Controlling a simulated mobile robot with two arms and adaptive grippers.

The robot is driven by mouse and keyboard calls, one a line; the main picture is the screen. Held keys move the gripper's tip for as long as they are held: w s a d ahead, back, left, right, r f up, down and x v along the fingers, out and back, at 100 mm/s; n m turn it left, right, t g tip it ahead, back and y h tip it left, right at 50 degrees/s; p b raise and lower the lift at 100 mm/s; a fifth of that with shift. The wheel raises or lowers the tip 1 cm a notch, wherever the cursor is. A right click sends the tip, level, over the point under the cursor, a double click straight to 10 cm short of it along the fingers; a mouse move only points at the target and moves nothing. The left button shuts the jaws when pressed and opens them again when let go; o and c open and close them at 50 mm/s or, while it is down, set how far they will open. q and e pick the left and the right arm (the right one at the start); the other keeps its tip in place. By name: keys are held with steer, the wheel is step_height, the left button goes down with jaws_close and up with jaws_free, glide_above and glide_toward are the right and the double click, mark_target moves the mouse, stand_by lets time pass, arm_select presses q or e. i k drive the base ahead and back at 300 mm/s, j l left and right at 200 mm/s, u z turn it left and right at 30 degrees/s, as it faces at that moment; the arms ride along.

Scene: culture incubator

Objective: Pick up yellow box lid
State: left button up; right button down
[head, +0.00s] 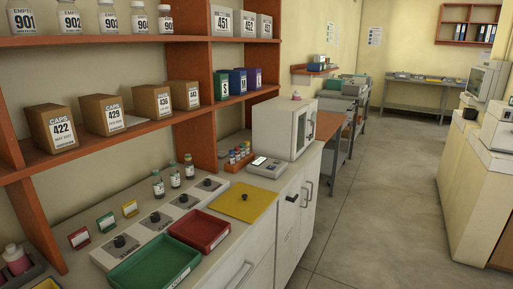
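The yellow box lid (238,207) is a flat yellow square with a small dark knob near its middle. It is in the head view, on the light counter (283,181) near the front edge, to the right of and beyond the red tray. Whether a box is beneath it I cannot clearly tell. Neither of my grippers is in view.
An open red tray (200,231) and an open green tray (150,270) are nearer on the counter. Devices with black knobs (155,217) and several small bottles (174,176) stand behind. A grey device (267,166) and white incubator (285,127) stand beyond. Shelves (110,133) overhang the counter's back. The aisle floor (380,200) is clear.

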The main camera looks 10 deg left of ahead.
mark_target(246, 203)
steer(key=u, duration=0.45)
steer(key=k+u, duration=0.1)
steer(key=u, duration=0.35)
steer(key=k+u, duration=0.1)
steer(key=u, duration=0.85)
steer(key=z, duration=1.4)
steer(key=l+u, duration=0.1)
steer(key=u, duration=1.3)
steer(key=i+l, duration=0.15)
steer(key=l, duration=0.35)
steer(key=i+l+u, duration=0.15)
steer(key=l, duration=0.85)
steer(key=i+u, duration=0.05)
